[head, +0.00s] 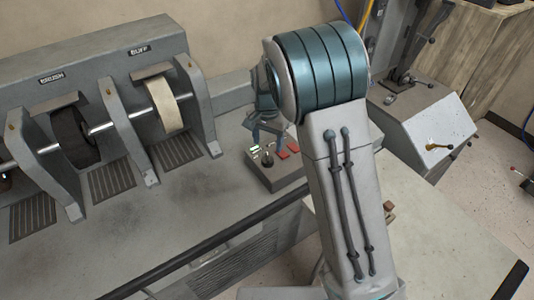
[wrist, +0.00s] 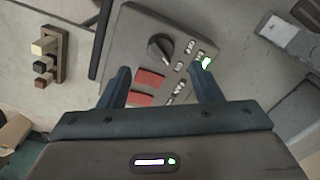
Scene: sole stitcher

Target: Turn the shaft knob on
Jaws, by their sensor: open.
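A black rotary knob (wrist: 160,47) with a light pointer line sits on a grey control box (wrist: 122,42) in the wrist view. Two red buttons (wrist: 149,77) lie beside it, partly between the fingers. A green lamp (wrist: 207,63) is lit near the right finger. In the head view the knob (head: 267,159) stands on the box (head: 284,182), at the machine's right end. My gripper (wrist: 160,72) is open and empty over the box, its fingers apart and the knob just beyond the tips. In the head view my gripper (head: 266,136) is partly hidden by my arm.
The grey machine carries a dark brush wheel (head: 75,137) and a pale buff wheel (head: 161,105) on a shaft, left of the box. A dark rail (head: 200,249) runs along its front. Another grey machine (head: 430,118) with levers stands at the right.

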